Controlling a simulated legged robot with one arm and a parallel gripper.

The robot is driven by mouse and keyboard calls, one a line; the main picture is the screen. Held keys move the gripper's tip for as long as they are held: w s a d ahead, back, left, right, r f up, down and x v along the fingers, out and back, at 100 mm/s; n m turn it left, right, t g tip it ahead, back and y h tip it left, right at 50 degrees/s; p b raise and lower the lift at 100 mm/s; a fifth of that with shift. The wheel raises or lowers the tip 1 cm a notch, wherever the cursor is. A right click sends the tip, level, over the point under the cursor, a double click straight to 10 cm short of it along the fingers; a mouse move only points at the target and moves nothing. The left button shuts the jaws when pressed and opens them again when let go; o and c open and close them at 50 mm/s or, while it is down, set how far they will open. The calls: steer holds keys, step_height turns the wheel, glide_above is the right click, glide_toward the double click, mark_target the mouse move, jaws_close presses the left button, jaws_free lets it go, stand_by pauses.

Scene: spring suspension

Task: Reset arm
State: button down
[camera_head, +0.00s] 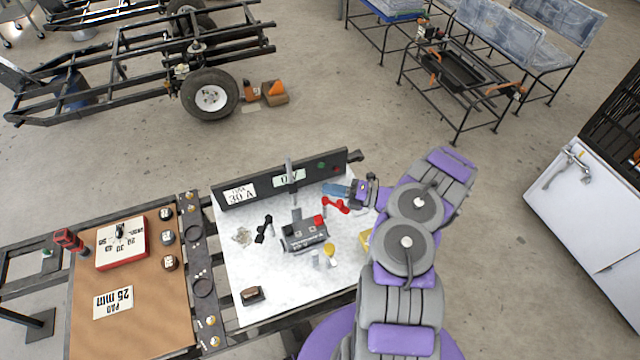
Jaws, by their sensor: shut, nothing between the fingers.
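My arm, purple and grey, rises from the bottom right of the picture and is folded, with its forearm reaching back left. My gripper (338,190) is at its end, over the right side of the white work board. It is shut and empty, and its bluish fingers point left. Just below it in the picture is a red clamp-like part (336,206). I cannot tell the gap between the gripper and the board. Part of the board's right side is hidden behind my arm.
The white board (240,290) carries a grey block (304,236), a black part (264,230) and a dark upright panel (238,192). A brown board (145,325) with a dial box (122,243) adjoins left. A wheeled frame (130,72), benches (500,35) and a white cabinet (590,205) stand beyond.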

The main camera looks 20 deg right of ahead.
steer(key=s+a+r+n+g+y, duration=0.25)
steer(key=a+r+n+g, duration=0.55)
steer(key=a+r+n, duration=0.55)
steer(key=s+a+r+n+g+h+b, duration=0.2)
steer(key=s+a+r+n+g+h, duration=0.4)
steer(key=s+r+n, duration=0.4)
steer(key=s+a+r+n+g+h, duration=0.1)
steer(key=s+a+n+g+h, duration=0.2)
steer(key=s+n, duration=0.65)
steer(key=s+d+n+t+h, duration=0.2)
steer(key=s+d+n+h, duration=0.2)
steer(key=s, duration=0.2)
steer(key=s+d+n+t+h+b, duration=0.1)
steer(key=s+d+n+t+h, duration=0.1)
steer(key=s+d+n+h, duration=0.2)
steer(key=s+n, duration=0.1)
steer(key=s, duration=0.2)
steer(key=shift+s+d+r, duration=0.2)
steer(key=shift+d+r, duration=0.05)
steer(key=shift+r, duration=0.1)
